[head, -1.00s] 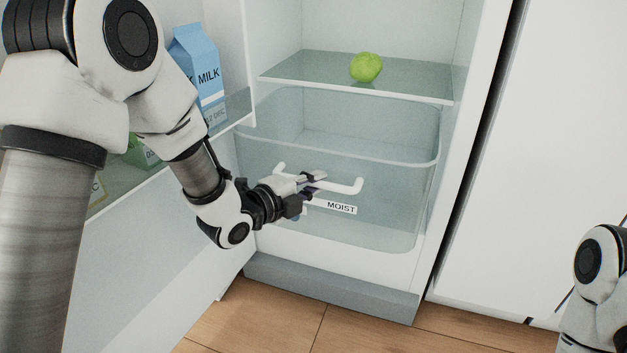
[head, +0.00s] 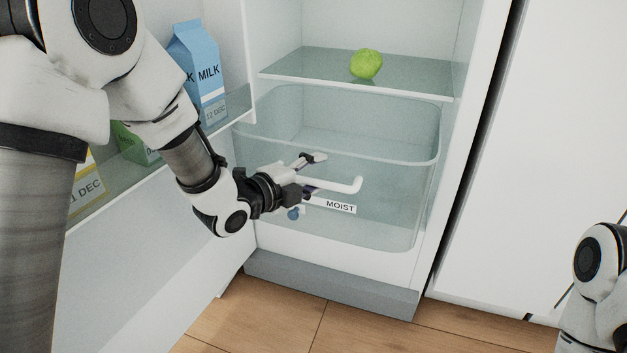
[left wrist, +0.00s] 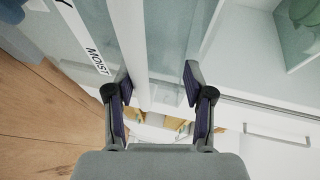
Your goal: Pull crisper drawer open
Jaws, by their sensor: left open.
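The clear crisper drawer (head: 395,215) sits low in the fridge, with a white bar handle (head: 345,187) and a "MOIST" label (head: 338,207) on its front. My left gripper (head: 312,176) is at the left part of the handle with its fingers spread, one above the bar and one below. In the left wrist view the handle (left wrist: 130,45) runs between the two open fingers (left wrist: 157,88), nearer one of them, with a gap to the other. The gripper hides the handle's left part in the head view. My right gripper is outside the frames.
The fridge door stands open at left, its shelf holding a blue milk carton (head: 196,70) and other packages. A green round vegetable (head: 365,65) rests on the glass shelf (head: 420,85) above the drawer. The wooden floor (head: 260,315) in front is clear.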

